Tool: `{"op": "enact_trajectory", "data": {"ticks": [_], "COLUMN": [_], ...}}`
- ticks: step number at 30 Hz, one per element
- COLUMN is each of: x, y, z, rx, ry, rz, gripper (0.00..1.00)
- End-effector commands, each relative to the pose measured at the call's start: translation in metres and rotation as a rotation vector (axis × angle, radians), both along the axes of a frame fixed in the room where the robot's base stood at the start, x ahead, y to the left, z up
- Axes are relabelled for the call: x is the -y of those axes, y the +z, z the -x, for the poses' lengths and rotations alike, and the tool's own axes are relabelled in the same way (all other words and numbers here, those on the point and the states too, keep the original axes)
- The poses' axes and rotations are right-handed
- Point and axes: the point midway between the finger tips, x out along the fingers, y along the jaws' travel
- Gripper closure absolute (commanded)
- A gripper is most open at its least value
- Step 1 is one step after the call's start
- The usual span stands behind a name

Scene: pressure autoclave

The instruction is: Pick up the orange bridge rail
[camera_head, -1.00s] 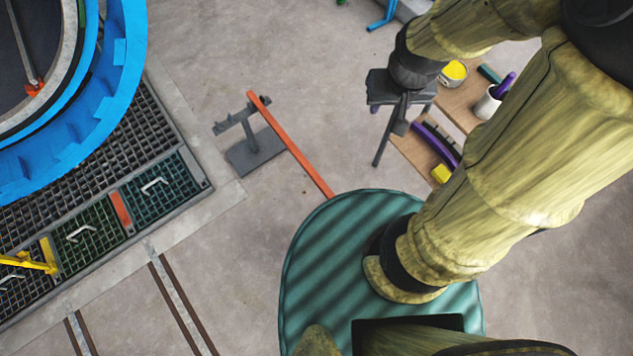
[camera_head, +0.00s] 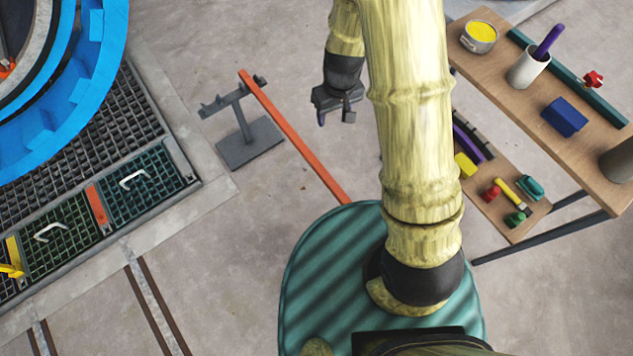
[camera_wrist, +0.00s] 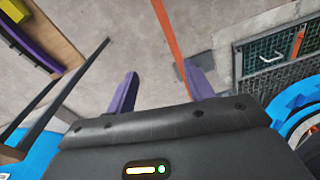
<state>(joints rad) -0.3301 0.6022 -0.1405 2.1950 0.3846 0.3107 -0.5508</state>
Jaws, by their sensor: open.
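The orange bridge rail (camera_head: 293,135) is a long thin bar in the head view. Its far end lies at a grey stand (camera_head: 245,135), and its near end meets or passes behind the edge of my green round base. My gripper (camera_head: 334,119) hangs to the right of the rail, apart from it. In the wrist view the rail (camera_wrist: 170,42) runs down from the top, and its lower end is hidden near the right finger. My gripper (camera_wrist: 160,85) has its two purple fingers spread apart, with nothing seen held between them.
A wooden table (camera_head: 497,70) with a yellow-filled pot, a white cup and a blue box stands at the right, with a lower shelf (camera_head: 500,215). A blue ring structure (camera_head: 75,110) and floor grating (camera_head: 125,120) are at the left. Concrete floor around the rail is clear.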

Motion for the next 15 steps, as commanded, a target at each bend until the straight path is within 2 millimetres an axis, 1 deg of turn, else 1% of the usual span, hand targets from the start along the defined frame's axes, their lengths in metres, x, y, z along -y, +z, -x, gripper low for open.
{"op": "enact_trajectory", "data": {"ticks": [1, 2, 3, 6, 9, 10, 12, 15], "x": [-0.007, -0.011, -0.016, -0.027, -0.036, -0.038, -0.039, -0.038], "y": [-0.042, -0.056, -0.077, -0.123, -0.156, -0.162, -0.171, -0.174], "z": [-0.003, -0.005, -0.007, -0.012, -0.014, -0.015, -0.017, -0.018], "rx": [-0.012, -0.016, -0.022, -0.034, -0.042, -0.043, -0.045, -0.046], "ry": [0.027, 0.044, 0.066, 0.121, 0.164, 0.173, 0.185, 0.187], "rz": [0.008, 0.012, 0.017, 0.033, 0.044, 0.046, 0.051, 0.052], "gripper": [0.47, 0.47, 0.47, 0.47, 0.47, 0.47, 0.47, 0.47]}}
